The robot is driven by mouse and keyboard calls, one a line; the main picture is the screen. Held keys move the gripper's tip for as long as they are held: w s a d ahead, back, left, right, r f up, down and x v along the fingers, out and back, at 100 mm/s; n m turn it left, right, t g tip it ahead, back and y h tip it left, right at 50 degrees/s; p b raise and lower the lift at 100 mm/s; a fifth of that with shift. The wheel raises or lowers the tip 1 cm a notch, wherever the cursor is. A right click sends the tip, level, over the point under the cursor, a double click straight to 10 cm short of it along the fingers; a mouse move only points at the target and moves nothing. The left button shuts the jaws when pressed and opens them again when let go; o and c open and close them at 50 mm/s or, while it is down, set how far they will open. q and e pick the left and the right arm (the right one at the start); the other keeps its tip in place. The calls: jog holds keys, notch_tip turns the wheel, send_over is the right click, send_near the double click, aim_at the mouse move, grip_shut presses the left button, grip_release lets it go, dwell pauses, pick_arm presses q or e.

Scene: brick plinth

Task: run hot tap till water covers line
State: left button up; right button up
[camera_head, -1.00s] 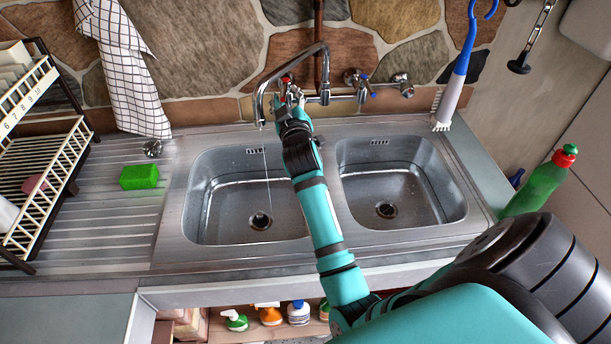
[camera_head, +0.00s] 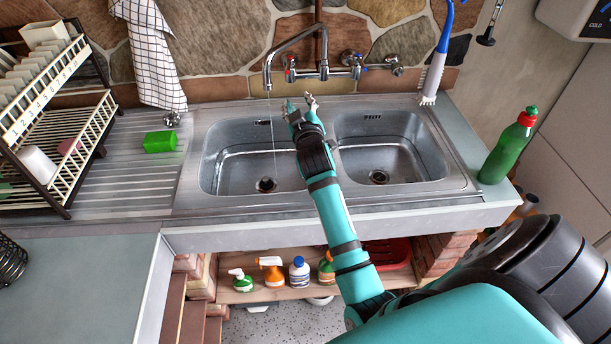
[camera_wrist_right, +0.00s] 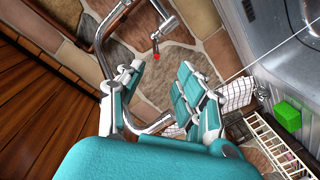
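The hot tap (camera_head: 290,62), marked red, is at the left of the wall-mounted mixer; its red tip also shows in the right wrist view (camera_wrist_right: 156,56). The spout (camera_head: 267,72) hangs over the left basin (camera_head: 222,135). A thin water stream (camera_head: 273,130) falls from it. A dark line (camera_head: 245,153) runs along the basin's inner wall. The drain (camera_head: 265,185) is visible; I cannot tell the water depth. My right gripper (camera_head: 299,103) is open and empty, in front of and below the hot tap, apart from it. My left gripper is not in view.
A cold tap (camera_head: 350,58) is right of the mixer, above the right basin (camera_head: 410,135). A green bottle (camera_head: 508,148) stands right. A green sponge (camera_head: 160,141) and dish rack (camera_head: 70,140) are left.

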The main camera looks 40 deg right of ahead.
jog(key=s+a+f+g+y, duration=0.1)
jog(key=s+f, duration=0.2)
jog(key=s+a+f+g+y, duration=0.1)
jog(key=s+a+f, duration=0.1)
jog(key=s+f, duration=0.1)
jog(key=s+a+f+g, duration=0.2)
jog(key=s+f, duration=0.1)
jog(key=f, duration=0.2)
jog(key=shift+s+a+y, duration=0.1)
jog(key=shift+s+y, duration=0.25)
jog(key=shift+y, duration=0.05)
jog(key=shift+s+a+f, duration=0.15)
jog(key=shift+s+a, duration=0.1)
jog(key=shift+s, duration=0.15)
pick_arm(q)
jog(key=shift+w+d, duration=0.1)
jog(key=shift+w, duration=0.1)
